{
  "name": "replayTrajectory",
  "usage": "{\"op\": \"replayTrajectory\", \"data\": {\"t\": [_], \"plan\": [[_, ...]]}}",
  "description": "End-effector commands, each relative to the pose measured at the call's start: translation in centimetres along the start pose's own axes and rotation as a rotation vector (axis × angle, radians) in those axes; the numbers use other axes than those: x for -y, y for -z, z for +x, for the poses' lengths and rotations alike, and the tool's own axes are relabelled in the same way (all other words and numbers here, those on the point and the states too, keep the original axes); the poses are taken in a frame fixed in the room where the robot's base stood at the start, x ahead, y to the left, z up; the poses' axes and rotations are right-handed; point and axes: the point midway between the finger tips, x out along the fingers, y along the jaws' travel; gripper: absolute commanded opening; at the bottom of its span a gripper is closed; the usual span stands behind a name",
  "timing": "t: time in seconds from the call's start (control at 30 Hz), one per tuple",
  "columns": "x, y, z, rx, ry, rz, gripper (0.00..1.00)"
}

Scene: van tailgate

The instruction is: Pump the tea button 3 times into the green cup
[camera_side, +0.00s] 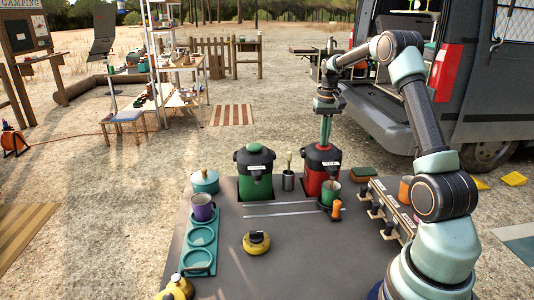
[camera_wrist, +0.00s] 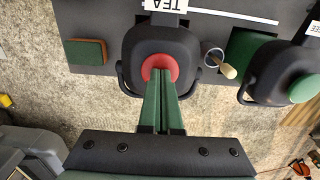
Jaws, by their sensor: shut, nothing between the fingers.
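The red tea dispenser (camera_side: 318,180) stands at the back of the dark table, with a black lid. In the wrist view its "TEA" label (camera_wrist: 165,4) is upside down and its round red button (camera_wrist: 160,67) shows on the lid. My gripper (camera_side: 324,143) points straight down over that lid, its green fingers closed together and empty. In the wrist view the fingertips (camera_wrist: 163,76) overlap the button; I cannot tell whether they press it. The green cup (camera_side: 331,192) stands upright in front of the tea dispenser, under its front; its contents are not clear.
A green dispenser (camera_side: 255,185) with a green button (camera_wrist: 304,89) stands to the left. Between them is a metal holder (camera_side: 288,181) with a utensil. A purple cup (camera_side: 203,207) sits on a teal tray (camera_side: 200,255). A yellow-black round object (camera_side: 256,243) lies mid-table.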

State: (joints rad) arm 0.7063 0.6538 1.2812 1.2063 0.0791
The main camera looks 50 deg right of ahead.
Motion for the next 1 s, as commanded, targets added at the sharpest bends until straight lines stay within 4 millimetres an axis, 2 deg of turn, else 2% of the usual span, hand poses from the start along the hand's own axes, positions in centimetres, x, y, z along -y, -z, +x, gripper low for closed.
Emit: {"op": "replayTrajectory", "data": {"t": [0.1, 0.43, 1.0], "plan": [[0.0, -0.1, 0.6, 0.003, 0.0, 0.0, 0.0], [0.0, 0.0, 0.3, 0.002, 0.0, 0.0, 0.0], [0.0, 0.0, -2.7, 0.0, 0.0, 0.0, 0.0]]}}
